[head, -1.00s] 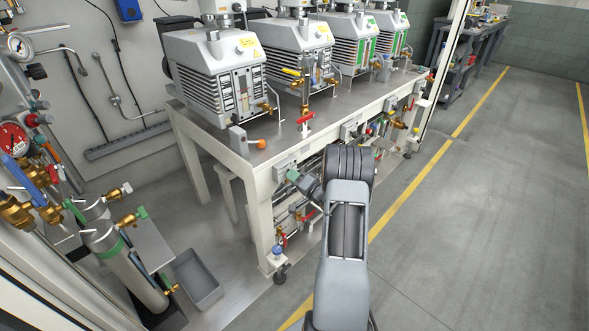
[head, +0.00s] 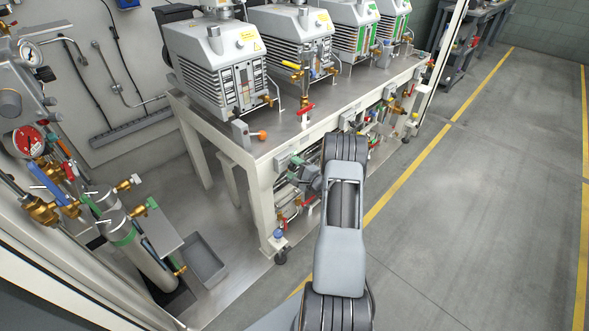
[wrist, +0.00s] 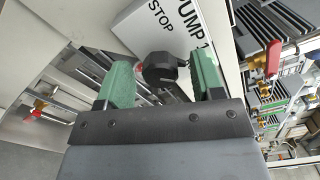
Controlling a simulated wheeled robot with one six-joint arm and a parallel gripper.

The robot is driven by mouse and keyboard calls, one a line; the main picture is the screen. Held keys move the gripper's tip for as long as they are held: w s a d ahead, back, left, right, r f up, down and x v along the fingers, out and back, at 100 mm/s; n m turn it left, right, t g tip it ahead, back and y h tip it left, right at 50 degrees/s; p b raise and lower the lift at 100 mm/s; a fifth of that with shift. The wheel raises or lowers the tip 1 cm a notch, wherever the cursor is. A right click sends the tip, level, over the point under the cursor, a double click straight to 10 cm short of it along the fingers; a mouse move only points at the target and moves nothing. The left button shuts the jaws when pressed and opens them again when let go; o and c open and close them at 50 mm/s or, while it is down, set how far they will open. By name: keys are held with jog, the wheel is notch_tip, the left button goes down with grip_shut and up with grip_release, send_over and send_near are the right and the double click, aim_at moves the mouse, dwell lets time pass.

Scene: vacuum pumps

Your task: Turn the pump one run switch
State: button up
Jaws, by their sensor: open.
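The pump one run switch is a black knob (wrist: 159,70) on a pale box labelled PUMP 1 and STOP (wrist: 142,32) in the wrist view. My gripper (wrist: 163,60) is open, with one green finger on each side of the knob. A gap shows between the knob and each finger; depth contact cannot be told. In the head view my gripper (head: 302,170) is small beside the bench's front edge, partly hidden by my arm. The knob cannot be made out there. The nearest grey pump (head: 215,75) stands on the bench above.
The bench (head: 262,150) carries several pumps in a row. Pipes and valves fill the space below. Gas cylinders (head: 135,245) stand at left. The floor at right is clear.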

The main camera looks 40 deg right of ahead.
jog(key=shift+s, duration=0.15)
jog(key=shift+s+d, duration=0.2)
jog(key=shift+s, duration=0.65)
jog(key=shift+p, duration=0.3)
jog(key=s, duration=0.2)
jog(key=s+p, duration=0.1)
jog(key=s, duration=0.1)
jog(key=s+d, duration=0.1)
jog(key=s, duration=0.1)
dwell(0.5)
